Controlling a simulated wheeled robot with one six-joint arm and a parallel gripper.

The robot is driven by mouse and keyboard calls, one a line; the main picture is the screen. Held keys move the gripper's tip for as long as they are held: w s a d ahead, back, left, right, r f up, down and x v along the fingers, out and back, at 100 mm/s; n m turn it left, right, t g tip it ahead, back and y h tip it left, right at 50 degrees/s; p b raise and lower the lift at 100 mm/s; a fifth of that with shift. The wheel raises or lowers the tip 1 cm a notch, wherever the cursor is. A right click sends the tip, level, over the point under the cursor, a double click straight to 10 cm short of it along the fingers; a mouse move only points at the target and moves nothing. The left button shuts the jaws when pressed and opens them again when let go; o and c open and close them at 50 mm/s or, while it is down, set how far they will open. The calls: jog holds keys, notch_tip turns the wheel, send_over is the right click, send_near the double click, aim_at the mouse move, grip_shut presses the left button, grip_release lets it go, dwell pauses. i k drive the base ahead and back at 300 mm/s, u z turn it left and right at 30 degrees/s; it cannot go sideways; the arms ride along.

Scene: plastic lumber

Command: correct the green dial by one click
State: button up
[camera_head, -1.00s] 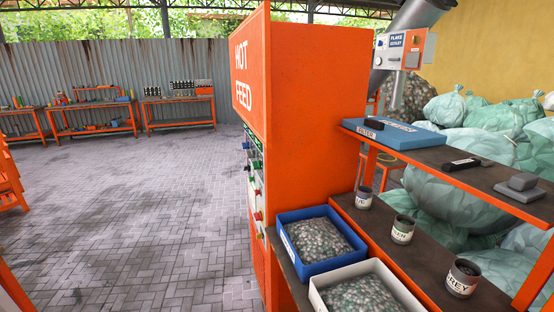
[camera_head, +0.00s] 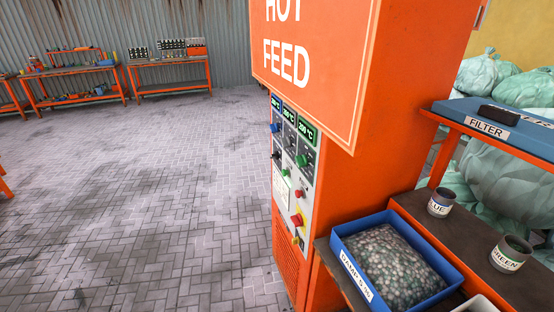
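The control panel (camera_head: 293,180) is on the narrow face of the orange HOT FEED cabinet (camera_head: 390,100), seen at a steep angle. A green dial (camera_head: 302,160) sits on its right side, below a lit display with green digits (camera_head: 306,131). A smaller green knob or button (camera_head: 285,172) is lower and to the left. A blue dial (camera_head: 275,127) and a dark dial (camera_head: 276,155) are at the panel's left. The dial pointers and marks are too small to read. My gripper is not in view.
Red (camera_head: 297,220) and yellow (camera_head: 296,240) controls are lower on the panel. A blue bin of pellets (camera_head: 345,228) stands right of the cabinet, beside a shelf with labelled tins (camera_head: 441,202). The paved floor (camera_head: 170,190) left of the cabinet is clear.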

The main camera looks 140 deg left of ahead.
aim_at(301, 160)
jog(key=u, duration=5.35)
jog(key=i, duration=3.6)
jog(key=z, duration=3.8)
